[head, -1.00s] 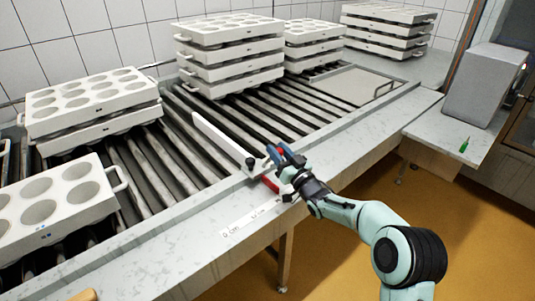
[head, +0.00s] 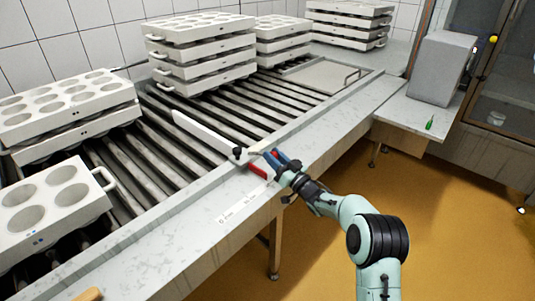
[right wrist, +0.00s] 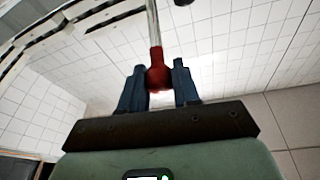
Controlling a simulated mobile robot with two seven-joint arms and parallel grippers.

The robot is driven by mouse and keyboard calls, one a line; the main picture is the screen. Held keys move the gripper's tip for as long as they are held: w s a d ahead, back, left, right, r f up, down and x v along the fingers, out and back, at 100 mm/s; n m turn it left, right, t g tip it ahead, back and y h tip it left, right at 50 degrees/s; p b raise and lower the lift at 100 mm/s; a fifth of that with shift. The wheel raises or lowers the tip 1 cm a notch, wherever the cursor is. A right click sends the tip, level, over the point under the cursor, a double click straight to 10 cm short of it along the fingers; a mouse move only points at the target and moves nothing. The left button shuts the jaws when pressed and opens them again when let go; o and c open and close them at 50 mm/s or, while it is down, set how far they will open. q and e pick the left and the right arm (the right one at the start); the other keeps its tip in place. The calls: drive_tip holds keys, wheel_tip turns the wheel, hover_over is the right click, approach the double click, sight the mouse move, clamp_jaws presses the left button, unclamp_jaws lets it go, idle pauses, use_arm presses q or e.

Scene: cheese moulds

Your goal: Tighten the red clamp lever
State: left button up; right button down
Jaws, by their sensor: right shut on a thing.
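My right gripper (head: 277,160) is at the near edge of the roller conveyor, its blue fingers beside the black knob (head: 238,153) at the end of a white guide bar (head: 203,135). In the right wrist view, the red grip of the clamp lever (right wrist: 158,75) sits between the two blue fingers (right wrist: 158,85), with its metal rod running up and away. The gripper is shut on this red grip. In the head view, a red piece (head: 257,170) shows on the conveyor's edge just below the fingers. My left gripper is not in view.
Stacks of white cheese moulds (head: 203,50) stand on the rollers (head: 150,160), with another mould block (head: 50,205) near left. A grey box (head: 440,68) and a green object (head: 429,122) are on the right-hand counter. The orange floor (head: 320,250) beside the conveyor is clear.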

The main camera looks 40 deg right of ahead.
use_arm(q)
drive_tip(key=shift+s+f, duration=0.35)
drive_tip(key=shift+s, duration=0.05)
use_arm(e)
drive_tip(key=shift+s+d+f, duration=0.2)
drive_tip(key=shift+f, duration=0.55)
drive_tip(key=shift+s+d+f, duration=0.15)
drive_tip(key=shift+s+f, duration=0.05)
drive_tip(key=shift+f, duration=0.5)
drive_tip(key=c, duration=1)
unclamp_jaws()
drive_tip(key=shift+o, duration=0.7)
drive_tip(key=shift+w, duration=0.1)
drive_tip(key=shift+a+r, duration=0.1)
drive_tip(key=shift+r, duration=0.05)
drive_tip(key=shift+s, duration=0.2)
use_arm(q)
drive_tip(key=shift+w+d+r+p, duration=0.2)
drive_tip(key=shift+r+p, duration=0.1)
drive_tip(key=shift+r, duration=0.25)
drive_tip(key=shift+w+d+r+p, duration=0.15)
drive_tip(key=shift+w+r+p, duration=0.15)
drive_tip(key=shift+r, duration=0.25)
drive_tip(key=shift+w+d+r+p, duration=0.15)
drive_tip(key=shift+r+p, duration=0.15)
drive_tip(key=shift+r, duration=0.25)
use_arm(e)
drive_tip(key=v, duration=1.3)
